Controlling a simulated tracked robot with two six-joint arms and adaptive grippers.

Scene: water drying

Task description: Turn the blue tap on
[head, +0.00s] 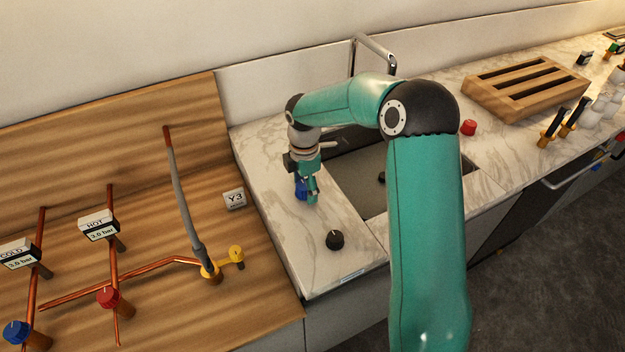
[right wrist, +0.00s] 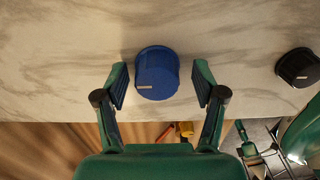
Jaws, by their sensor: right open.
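A round blue tap knob with a pale line mark sits on the marble counter. In the right wrist view the blue knob (right wrist: 156,75) is between the two fingers of my right gripper (right wrist: 161,88), with a gap on each side. In the head view my right gripper (head: 306,192) points down at the blue knob (head: 300,188), which it partly hides. The right gripper is open. Another blue knob (head: 17,332) is on the copper pipe by the COLD label, at the lower left. My left gripper does not show.
A black knob (head: 335,239) stands on the counter nearby, and a red knob (head: 468,127) is beyond the sink (head: 362,178). A chrome faucet (head: 374,47) rises behind the sink. A red pipe knob (head: 109,297) and a yellow valve (head: 236,254) are on the wooden surface.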

